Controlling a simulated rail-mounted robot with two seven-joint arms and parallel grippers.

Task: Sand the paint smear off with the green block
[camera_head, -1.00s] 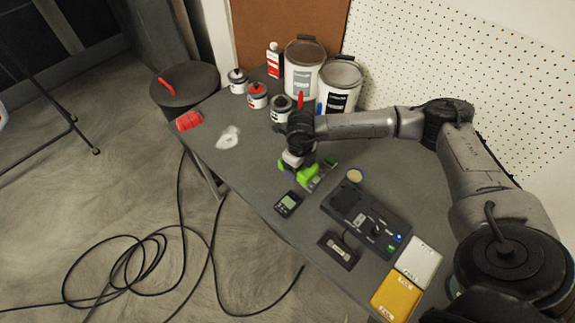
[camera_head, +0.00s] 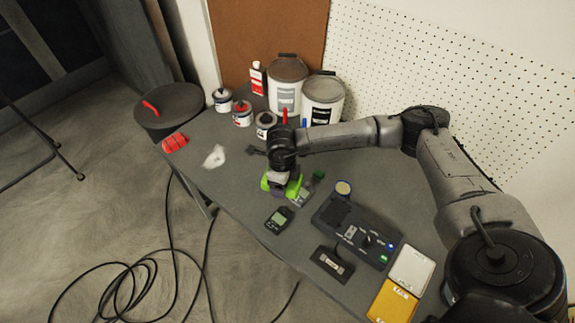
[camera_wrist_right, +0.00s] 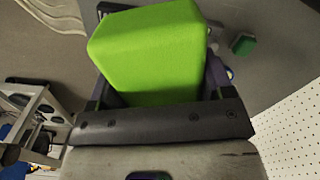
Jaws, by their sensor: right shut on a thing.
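My right gripper (camera_head: 281,184) is shut on the bright green block (camera_head: 293,189), low over the grey table. Green shows on both sides of the gripper. In the right wrist view the green block (camera_wrist_right: 150,55) fills the upper middle, in front of my right gripper (camera_wrist_right: 160,105). I cannot tell if the block touches the table. An irregular white patch (camera_head: 215,156) lies on the table to the left of the block; I cannot tell if it is the smear or a cloth. The surface under the block is hidden. My left gripper is not in view.
A small dark green block (camera_head: 318,174) and a black meter (camera_head: 278,219) lie close to the gripper. A dark control box (camera_head: 356,230) is to the right. Paint cans (camera_head: 243,114) and buckets (camera_head: 322,98) stand behind. The table (camera_head: 240,185) is clear around the white patch.

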